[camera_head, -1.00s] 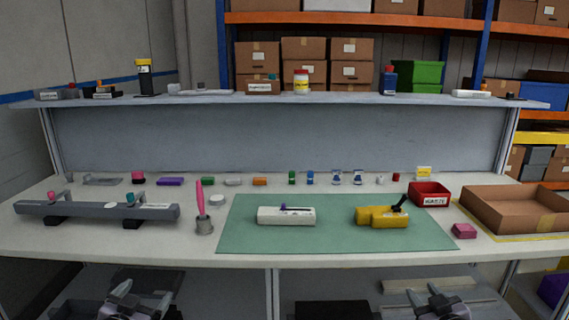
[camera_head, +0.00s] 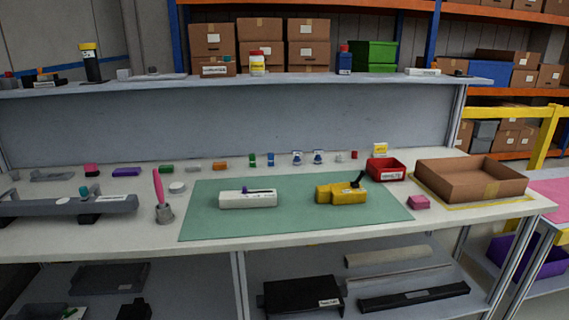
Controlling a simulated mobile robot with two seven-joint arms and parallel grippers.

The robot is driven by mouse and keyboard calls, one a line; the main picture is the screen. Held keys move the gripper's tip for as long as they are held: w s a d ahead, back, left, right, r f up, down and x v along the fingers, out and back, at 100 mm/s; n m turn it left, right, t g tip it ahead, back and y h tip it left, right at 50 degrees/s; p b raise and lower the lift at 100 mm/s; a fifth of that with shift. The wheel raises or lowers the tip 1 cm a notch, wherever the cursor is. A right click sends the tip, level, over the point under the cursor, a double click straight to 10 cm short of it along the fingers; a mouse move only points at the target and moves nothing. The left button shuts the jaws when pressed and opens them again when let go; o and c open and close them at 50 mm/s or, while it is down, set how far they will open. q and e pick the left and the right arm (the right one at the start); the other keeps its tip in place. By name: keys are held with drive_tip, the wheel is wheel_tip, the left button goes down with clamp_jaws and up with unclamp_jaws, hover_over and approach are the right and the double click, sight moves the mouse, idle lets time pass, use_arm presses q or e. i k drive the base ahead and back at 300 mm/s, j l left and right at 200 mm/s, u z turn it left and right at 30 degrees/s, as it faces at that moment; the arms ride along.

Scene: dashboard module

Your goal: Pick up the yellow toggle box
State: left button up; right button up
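The yellow toggle box (camera_head: 341,195) lies on the right part of the green mat (camera_head: 300,223), with its black lever (camera_head: 358,179) sticking up and tilted to the right. A white box with a small purple part on top (camera_head: 248,199) lies to its left on the same mat, apart from it. Neither of my grippers shows in the head view now, and nothing touches the yellow box.
A red labelled bin (camera_head: 385,170), a pink block (camera_head: 419,202) and an open cardboard box (camera_head: 470,182) stand right of the mat. A pink-handled tool in a grey holder (camera_head: 162,200) and a long grey bar (camera_head: 60,205) lie left. Small parts line the back.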

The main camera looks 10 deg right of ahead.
sight(343, 193)
drive_tip(key=i+l, duration=0.15)
drive_tip(key=l, duration=0.3)
drive_tip(key=i+l, duration=0.1)
drive_tip(key=l, duration=0.3)
drive_tip(key=i+l+u, duration=0.1)
drive_tip(key=l, duration=0.35)
drive_tip(key=i+l, duration=0.15)
drive_tip(key=l, duration=0.3)
drive_tip(key=i+l, duration=0.1)
drive_tip(key=l, duration=0.35)
drive_tip(key=i+l+u, duration=0.1)
drive_tip(key=l, duration=0.35)
drive_tip(key=i+l, duration=0.1)
drive_tip(key=l, duration=0.35)
